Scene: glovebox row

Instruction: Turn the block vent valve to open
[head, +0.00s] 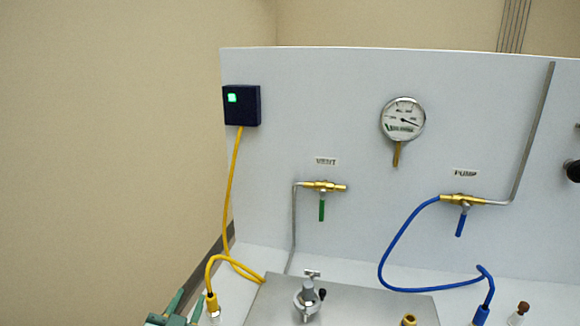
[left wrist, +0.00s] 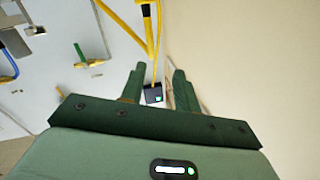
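The vent valve has a brass body (head: 322,186) on the white panel below a VENT label (head: 326,161). Its green handle (head: 322,209) hangs straight down, across the level body. In the left wrist view the handle (left wrist: 80,52) shows at the upper left, turned over by the camera angle. My left gripper (head: 190,297) is at the bottom left of the head view, below and left of the valve and apart from it. In the left wrist view its two green fingers (left wrist: 160,72) stand apart with nothing gripped between them. My right gripper is out of view.
A yellow cable (head: 230,190) runs from a dark box (head: 250,105) down near my left gripper. A metal plate (head: 270,300) with a knobbed fitting (head: 308,297) lies below the valve. The PUMP valve (head: 462,200) with a blue hose (head: 385,250) is to the right.

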